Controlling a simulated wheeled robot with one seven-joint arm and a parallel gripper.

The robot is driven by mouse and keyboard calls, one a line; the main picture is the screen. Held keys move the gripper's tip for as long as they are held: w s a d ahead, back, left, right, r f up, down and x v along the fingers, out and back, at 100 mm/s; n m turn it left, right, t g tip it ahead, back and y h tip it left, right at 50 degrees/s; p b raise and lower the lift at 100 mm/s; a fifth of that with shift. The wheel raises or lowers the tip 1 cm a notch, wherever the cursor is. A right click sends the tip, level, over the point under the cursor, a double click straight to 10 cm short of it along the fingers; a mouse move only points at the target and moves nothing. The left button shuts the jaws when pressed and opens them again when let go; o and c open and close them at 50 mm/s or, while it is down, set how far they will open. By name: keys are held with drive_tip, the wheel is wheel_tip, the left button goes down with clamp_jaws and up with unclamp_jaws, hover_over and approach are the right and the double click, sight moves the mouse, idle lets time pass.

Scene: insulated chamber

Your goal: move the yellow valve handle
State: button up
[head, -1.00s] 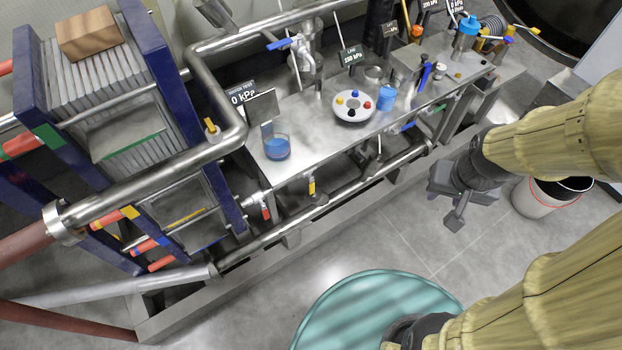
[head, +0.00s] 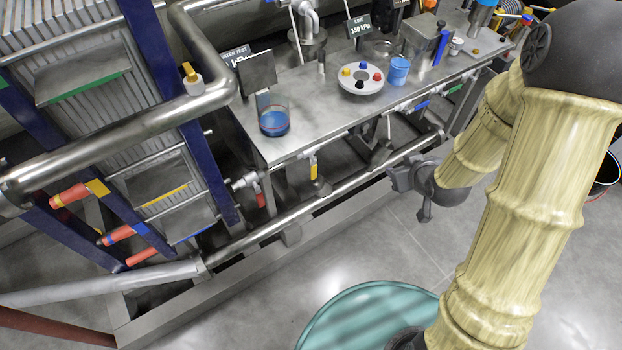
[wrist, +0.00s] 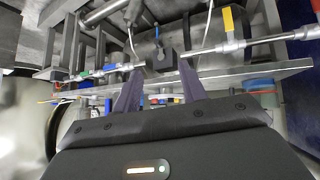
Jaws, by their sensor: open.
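The yellow valve handle (head: 313,166) hangs under the front edge of the steel bench, on a small valve above the long front pipe. In the wrist view a yellow handle (wrist: 228,18) shows at the upper right, on a metal pipe fitting. My gripper (head: 398,180) is in front of the bench, right of the yellow handle and apart from it. In the wrist view my gripper (wrist: 158,78) has its two dark fingers spread with nothing held. A dark block with a blue lever shows beyond the fingertips. The fingertips are hard to make out in the head view.
The steel bench (head: 290,140) carries a beaker of blue liquid (head: 273,121), a round white holder (head: 361,90) and a blue cup (head: 399,70). A red handle (head: 261,200) hangs left of the yellow one. The front pipe (head: 300,212) runs below.

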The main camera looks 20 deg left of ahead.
drive_tip(key=a+f+n+t+y+b, duration=0.1)
drive_tip(key=a+f+y+b, duration=0.25)
drive_tip(key=f, duration=0.25)
drive_tip(key=a+f+n+y+b, duration=0.2)
drive_tip(key=a+f+b, duration=0.25)
drive_tip(key=f, duration=0.25)
drive_tip(key=t+y+b, duration=0.3)
drive_tip(key=y+b, duration=0.2)
drive_tip(key=b, duration=0.4)
approach(315, 171)
drive_tip(key=v, duration=0.5)
drive_tip(key=shift+s+r+h, duration=0.2)
drive_tip(key=shift+r+h, duration=0.05)
drive_tip(key=shift+r, duration=0.15)
drive_tip(key=shift+w+a+f, duration=0.1)
drive_tip(key=b+x, duration=0.2)
drive_tip(key=b, duration=0.6)
drive_tip(key=shift+w+a+f+b, duration=0.2)
drive_tip(key=shift+a+b, duration=0.1)
drive_tip(key=shift+b, duration=0.05)
drive_tip(key=b+x, duration=0.1)
drive_tip(key=x, duration=1.3)
drive_tip(key=shift+w+a+b, duration=0.15)
drive_tip(key=shift+a+b, duration=0.05)
drive_tip(key=shift+b, duration=0.2)
drive_tip(key=shift+r, duration=0.1)
